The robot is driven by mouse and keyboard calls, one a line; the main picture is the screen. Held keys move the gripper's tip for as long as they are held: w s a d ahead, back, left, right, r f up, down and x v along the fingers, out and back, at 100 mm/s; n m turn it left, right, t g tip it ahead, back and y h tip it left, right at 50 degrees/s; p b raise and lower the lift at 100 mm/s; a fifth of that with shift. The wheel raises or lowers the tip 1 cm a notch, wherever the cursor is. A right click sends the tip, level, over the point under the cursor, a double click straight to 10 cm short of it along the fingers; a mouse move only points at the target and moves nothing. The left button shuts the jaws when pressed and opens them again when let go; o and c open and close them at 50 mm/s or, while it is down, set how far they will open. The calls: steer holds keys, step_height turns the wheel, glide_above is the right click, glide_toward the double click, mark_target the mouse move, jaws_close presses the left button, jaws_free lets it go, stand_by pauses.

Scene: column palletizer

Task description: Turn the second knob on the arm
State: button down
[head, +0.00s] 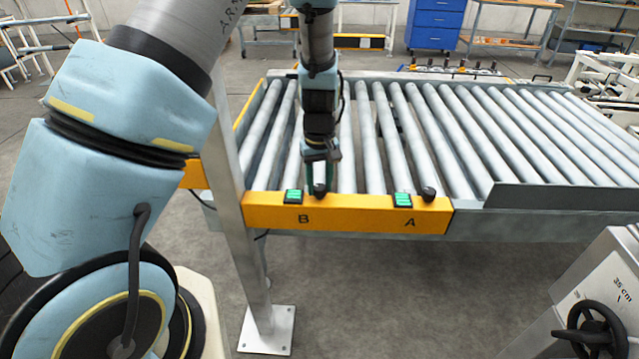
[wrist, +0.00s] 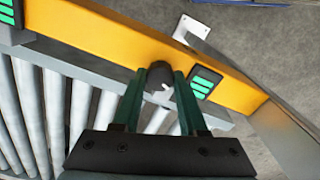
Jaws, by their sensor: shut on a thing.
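A yellow beam (head: 350,217) at the front of the roller conveyor bears two dark knobs. One knob (head: 428,194) stands at the right, near the letter A. The other knob (head: 319,192) is near the letter B, and my gripper (head: 320,180) is down on it from above. In the wrist view, that dark knob (wrist: 158,78) with a pale mark on top sits between the two green fingers of my gripper (wrist: 160,84). The fingers are shut on its sides. The fingers partly hide the knob.
Green-lit panels sit beside the B knob (head: 293,197) and the A knob (head: 403,200). A metal post (head: 238,185) stands left of the beam. Conveyor rollers (head: 410,130) lie behind it. A black handwheel (head: 592,335) is at the lower right. The floor before the beam is clear.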

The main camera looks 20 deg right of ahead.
mark_target(319, 187)
steer(key=shift+c, duration=2.2)
jaws_free()
step_height(319, 187, up, 11)
steer(key=b, duration=0.2)
steer(key=shift+f, duration=0.1)
